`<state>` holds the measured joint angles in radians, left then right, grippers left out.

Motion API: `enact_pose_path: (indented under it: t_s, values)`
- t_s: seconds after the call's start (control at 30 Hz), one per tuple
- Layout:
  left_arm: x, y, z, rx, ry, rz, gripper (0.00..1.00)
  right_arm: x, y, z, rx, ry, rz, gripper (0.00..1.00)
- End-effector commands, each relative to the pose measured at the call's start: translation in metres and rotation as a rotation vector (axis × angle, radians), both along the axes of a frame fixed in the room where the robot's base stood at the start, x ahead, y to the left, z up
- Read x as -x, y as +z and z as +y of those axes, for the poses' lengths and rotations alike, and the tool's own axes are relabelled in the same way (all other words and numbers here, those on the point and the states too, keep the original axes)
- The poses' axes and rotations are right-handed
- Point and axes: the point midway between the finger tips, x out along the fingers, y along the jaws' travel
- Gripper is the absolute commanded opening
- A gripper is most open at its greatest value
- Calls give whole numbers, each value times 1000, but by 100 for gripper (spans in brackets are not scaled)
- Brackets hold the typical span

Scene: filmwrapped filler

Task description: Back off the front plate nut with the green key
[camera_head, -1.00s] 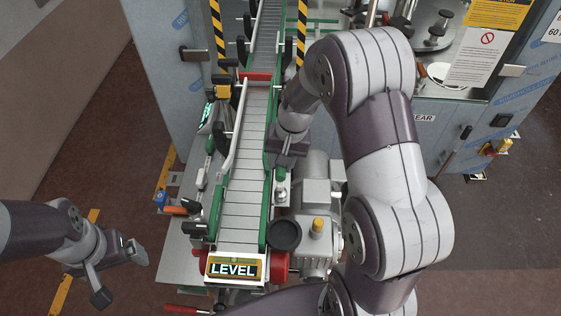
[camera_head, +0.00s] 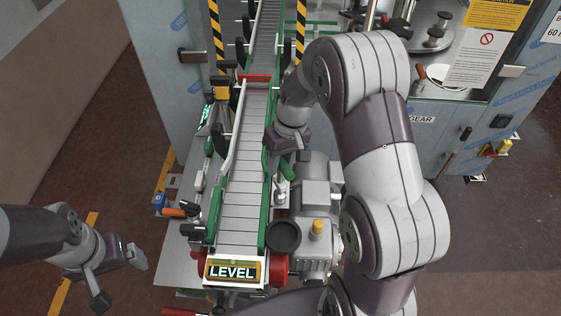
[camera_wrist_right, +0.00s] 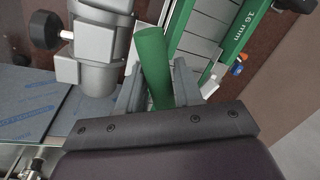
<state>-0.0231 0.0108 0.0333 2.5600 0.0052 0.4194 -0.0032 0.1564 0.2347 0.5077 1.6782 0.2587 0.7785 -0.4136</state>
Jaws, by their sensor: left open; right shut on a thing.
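The green key shows as a green handle (camera_head: 288,170) on the right side of the conveyor, tilted. My right gripper (camera_head: 288,148) is just above it. In the right wrist view my right gripper (camera_wrist_right: 158,88) is shut on the green handle (camera_wrist_right: 154,62), which sticks out beyond the fingers. A small pale metal part (camera_head: 281,190) stands just below the handle; I cannot tell whether it belongs to the key. My left gripper (camera_head: 121,275) is open and empty at the lower left, clear of the conveyor. I cannot make out the front plate nut.
The conveyor (camera_head: 240,180) with green side rails runs up the middle, with a LEVEL sign (camera_head: 232,271) at its near end. A grey motor (camera_head: 315,200) with a yellow cap stands close right of the key.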

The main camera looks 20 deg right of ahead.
Motion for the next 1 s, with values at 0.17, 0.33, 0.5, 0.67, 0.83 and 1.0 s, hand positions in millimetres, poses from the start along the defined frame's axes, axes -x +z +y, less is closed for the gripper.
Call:
enact_pose_path:
  t_s: [0.17, 0.33, 0.5, 0.67, 0.83, 1.0]
  values:
    - [0, 3, 0, 0, 0, 0, 93, 0, 2, 0, 1, -1, -1, 0]
    - [0, 9, 0, 0, 0, 0, 93, 0, 8, 0, 1, -13, -1, 0]
    - [0, 24, 0, 0, 0, 0, 93, 0, 26, 0, 1, -13, -1, 0]
    - [0, 36, 0, 0, 0, 0, 93, 0, 41, 0, 1, -13, -1, 0]
    - [0, 49, 0, 0, 0, 0, 93, 0, 57, 0, 1, -13, 0, 0]
    - [0, 52, 0, 0, 0, 0, 93, 0, 61, 0, 1, -13, 0, 0]
